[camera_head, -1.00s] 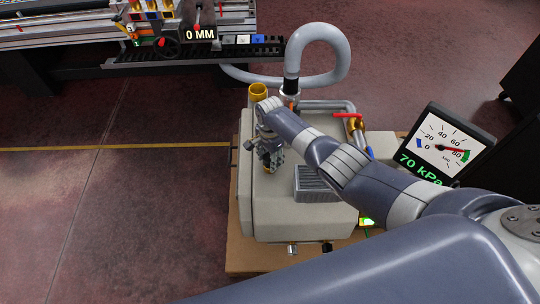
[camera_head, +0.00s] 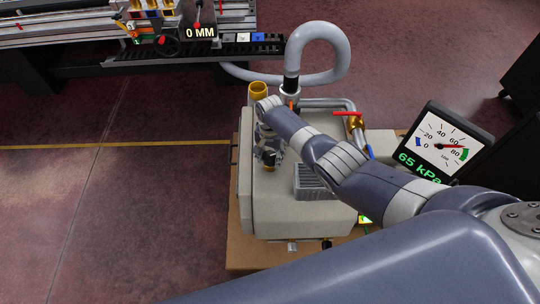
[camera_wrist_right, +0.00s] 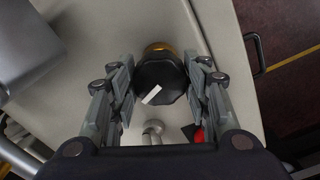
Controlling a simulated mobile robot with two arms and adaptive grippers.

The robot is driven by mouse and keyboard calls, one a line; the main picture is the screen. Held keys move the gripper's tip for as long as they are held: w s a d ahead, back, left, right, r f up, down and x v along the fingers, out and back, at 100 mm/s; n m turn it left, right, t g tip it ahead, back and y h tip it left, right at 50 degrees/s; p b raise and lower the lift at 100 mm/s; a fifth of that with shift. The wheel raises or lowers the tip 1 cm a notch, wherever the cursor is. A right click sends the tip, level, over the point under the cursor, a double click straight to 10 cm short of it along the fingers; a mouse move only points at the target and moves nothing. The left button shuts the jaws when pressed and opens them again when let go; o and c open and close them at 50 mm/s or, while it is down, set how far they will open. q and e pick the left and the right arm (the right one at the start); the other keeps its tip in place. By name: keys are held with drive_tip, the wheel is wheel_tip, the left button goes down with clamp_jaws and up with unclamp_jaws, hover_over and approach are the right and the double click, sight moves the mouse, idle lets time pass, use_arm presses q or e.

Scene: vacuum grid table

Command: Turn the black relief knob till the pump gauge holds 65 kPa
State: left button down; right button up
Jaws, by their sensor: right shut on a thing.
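The black relief knob (camera_wrist_right: 158,78) with a white mark sits between the fingers of my right gripper (camera_wrist_right: 160,85) in the right wrist view. The fingers are shut on it, one on each side. In the head view my right gripper (camera_head: 268,155) is over the beige pump (camera_head: 300,215), and the knob is mostly hidden there by the gripper and arm. The pump gauge (camera_head: 442,143) at the right reads 65 kPa in green digits, with a red needle on its dial. My left gripper is not in view.
A yellow-topped port (camera_head: 258,90) and a thick grey hose (camera_head: 345,60) stand behind my right gripper. A red-handled valve (camera_head: 350,115) is on the pump's right. The grid table's edge (camera_head: 200,55) is at the back. The floor at left is clear.

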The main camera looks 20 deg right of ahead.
sight(270, 156)
drive_tip(key=o, duration=1.1)
drive_tip(key=shift+c, duration=0.2)
drive_tip(key=shift+r, duration=0.45)
wheel_tip(270, 156, up, 11)
